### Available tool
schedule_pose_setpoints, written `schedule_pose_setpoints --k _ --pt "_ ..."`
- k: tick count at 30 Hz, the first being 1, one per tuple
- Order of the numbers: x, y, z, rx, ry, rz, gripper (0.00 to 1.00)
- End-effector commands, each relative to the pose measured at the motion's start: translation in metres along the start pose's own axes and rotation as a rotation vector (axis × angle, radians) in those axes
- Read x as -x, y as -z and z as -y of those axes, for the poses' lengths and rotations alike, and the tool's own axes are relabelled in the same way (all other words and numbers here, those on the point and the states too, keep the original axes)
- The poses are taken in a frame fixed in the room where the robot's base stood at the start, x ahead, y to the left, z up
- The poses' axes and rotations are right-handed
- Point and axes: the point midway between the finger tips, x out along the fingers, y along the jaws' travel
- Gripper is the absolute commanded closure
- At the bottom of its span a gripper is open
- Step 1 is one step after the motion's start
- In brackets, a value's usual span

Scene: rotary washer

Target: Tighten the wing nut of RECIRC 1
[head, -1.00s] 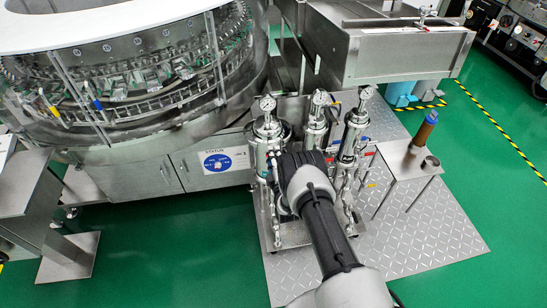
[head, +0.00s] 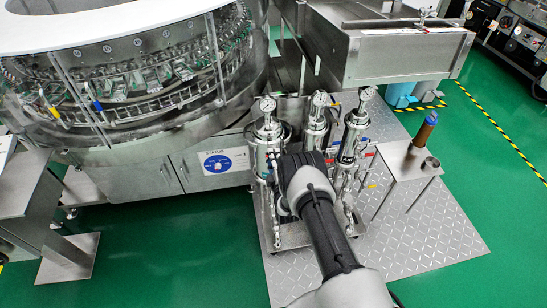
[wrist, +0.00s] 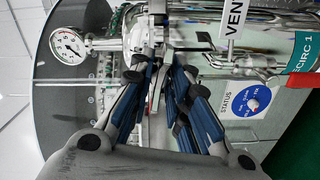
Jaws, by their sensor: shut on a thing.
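In the wrist view, the two blue-padded fingers of my gripper (wrist: 166,72) are closed in on the wing nut (wrist: 158,84) at the clamp of a shiny metal housing (wrist: 200,22). The nut is small and mostly hidden between the fingers, so its angle cannot be told. A white VENT tag (wrist: 235,18) and a round pressure gauge (wrist: 68,45) also show. In the head view, my arm reaches to the leftmost housing (head: 266,143), and my wrist hides the fingers.
Two more gauge-topped housings, the middle one (head: 315,128) and the right one (head: 352,140), stand close by on the right. A small steel stand (head: 405,160) holds a brown cylinder (head: 425,128). The washer (head: 120,165) and its STATUS panel (head: 222,161) lie behind on the left.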

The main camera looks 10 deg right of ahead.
Motion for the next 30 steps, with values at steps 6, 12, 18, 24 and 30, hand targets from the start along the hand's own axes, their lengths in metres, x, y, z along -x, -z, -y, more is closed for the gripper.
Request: schedule_pose_setpoints --k 6,12,18,24,30 --pt "0.0000 0.0000 0.0001 -0.136 0.000 0.000 1.00" --pt "0.0001 -0.0001 0.0000 -0.318 0.000 0.000 1.00" --pt "0.0001 -0.0002 -0.0001 -0.508 0.000 0.000 1.00" --pt "0.0001 -0.0002 -0.0002 -0.698 0.000 0.000 1.00" --pt "0.0001 -0.0003 -0.0002 -0.888 0.000 0.000 1.00"
